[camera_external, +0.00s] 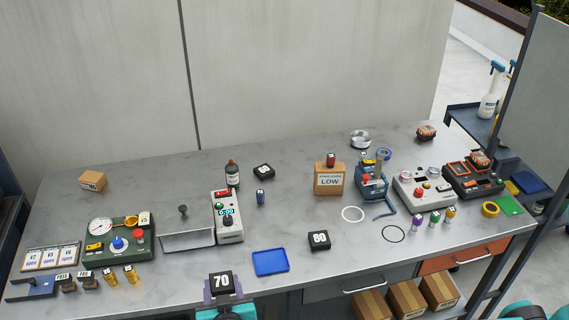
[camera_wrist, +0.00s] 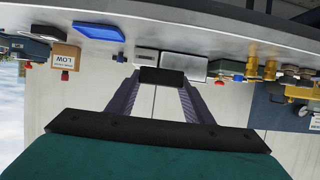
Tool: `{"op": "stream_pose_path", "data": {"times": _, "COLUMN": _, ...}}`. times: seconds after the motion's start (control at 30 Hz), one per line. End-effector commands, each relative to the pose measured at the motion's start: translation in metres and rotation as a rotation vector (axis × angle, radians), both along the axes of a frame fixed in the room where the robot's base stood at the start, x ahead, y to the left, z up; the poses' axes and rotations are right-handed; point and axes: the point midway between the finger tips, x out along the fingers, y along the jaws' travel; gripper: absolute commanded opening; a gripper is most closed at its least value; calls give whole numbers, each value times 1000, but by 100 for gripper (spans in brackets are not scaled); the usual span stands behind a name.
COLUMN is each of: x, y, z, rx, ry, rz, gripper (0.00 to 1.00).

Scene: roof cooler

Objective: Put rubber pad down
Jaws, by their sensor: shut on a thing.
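A black rubber pad (camera_external: 221,281) marked 70 is in my gripper (camera_external: 221,290) at the front edge of the table in the external view. My gripper is shut on it, with a purple finger on each side. In the wrist view the pad (camera_wrist: 162,77) sits between the fingertips (camera_wrist: 162,84), and the table shows upside down beyond. The pad appears held clear of the tabletop; its exact height is hard to tell. A second black pad (camera_external: 319,240) marked 80 lies right of the blue tray, and a third black pad (camera_external: 263,171) lies farther back.
An empty blue tray (camera_external: 270,262) lies just right of my gripper. A metal channel (camera_external: 187,239) and a grey device with a display (camera_external: 228,217) stand behind it. A green gauge box (camera_external: 118,239) is at left. The back left tabletop is mostly clear.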

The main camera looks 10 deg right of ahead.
Motion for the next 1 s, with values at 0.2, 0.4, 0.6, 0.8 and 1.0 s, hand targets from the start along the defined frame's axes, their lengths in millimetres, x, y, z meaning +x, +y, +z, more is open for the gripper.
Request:
{"op": "stream_pose_path", "data": {"times": 0.2, "x": 0, "y": 1, "z": 39, "rx": 2, "ry": 0, "rz": -1, "gripper": 19}}
{"op": "stream_pose_path", "data": {"times": 0.4, "x": 0, "y": 0, "z": 66, "rx": 2, "ry": 0, "rz": -1, "gripper": 19}}
{"op": "stream_pose_path", "data": {"times": 0.6, "x": 27, "y": -4, "z": 76, "rx": -2, "ry": 0, "rz": -39, "gripper": 19}}
{"op": "stream_pose_path", "data": {"times": 0.8, "x": 68, "y": -13, "z": 80, "rx": -2, "ry": -2, "rz": -94, "gripper": 19}}
{"op": "stream_pose_path", "data": {"times": 1.0, "x": 122, "y": -29, "z": 83, "rx": -3, "ry": -2, "rz": -171, "gripper": 19}}
